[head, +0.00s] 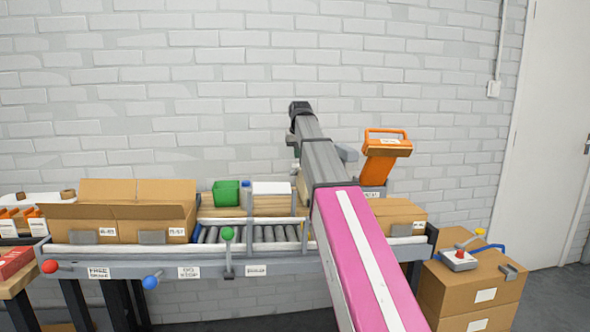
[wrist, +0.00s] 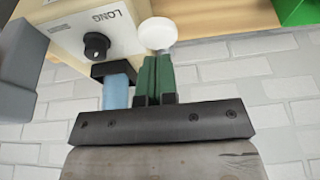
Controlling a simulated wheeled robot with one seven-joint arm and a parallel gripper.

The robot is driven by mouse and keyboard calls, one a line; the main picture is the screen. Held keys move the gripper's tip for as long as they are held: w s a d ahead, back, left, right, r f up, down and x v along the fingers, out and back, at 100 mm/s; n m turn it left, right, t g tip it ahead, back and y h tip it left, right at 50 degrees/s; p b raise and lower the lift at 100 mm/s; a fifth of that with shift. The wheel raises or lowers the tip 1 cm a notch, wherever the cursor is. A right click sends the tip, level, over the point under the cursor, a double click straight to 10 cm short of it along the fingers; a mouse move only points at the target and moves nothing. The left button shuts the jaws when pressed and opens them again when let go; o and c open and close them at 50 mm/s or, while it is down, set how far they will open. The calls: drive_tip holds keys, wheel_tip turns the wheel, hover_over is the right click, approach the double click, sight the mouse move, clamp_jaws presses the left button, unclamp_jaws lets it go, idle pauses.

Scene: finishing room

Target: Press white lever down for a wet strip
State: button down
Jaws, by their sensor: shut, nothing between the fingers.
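In the wrist view, the white lever's round knob (wrist: 157,33) is just beyond the tips of my gripper (wrist: 156,60). The dark green fingers are shut together with nothing between them. I cannot tell whether they touch the knob; the rest of the lever is hidden. Left of it is a cream dispenser (wrist: 67,35) marked LONG, with a black dial (wrist: 97,45). A light blue strip (wrist: 116,92) hangs from its dark outlet, left of the fingers. In the head view, my arm hides the gripper and the lever.
An orange device (head: 382,160) stands right of my arm. Stacked boxes (head: 470,285) stand at the right. A brick wall is behind.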

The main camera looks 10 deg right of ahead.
idle(0.6)
drive_tip(key=shift+r, duration=2.5)
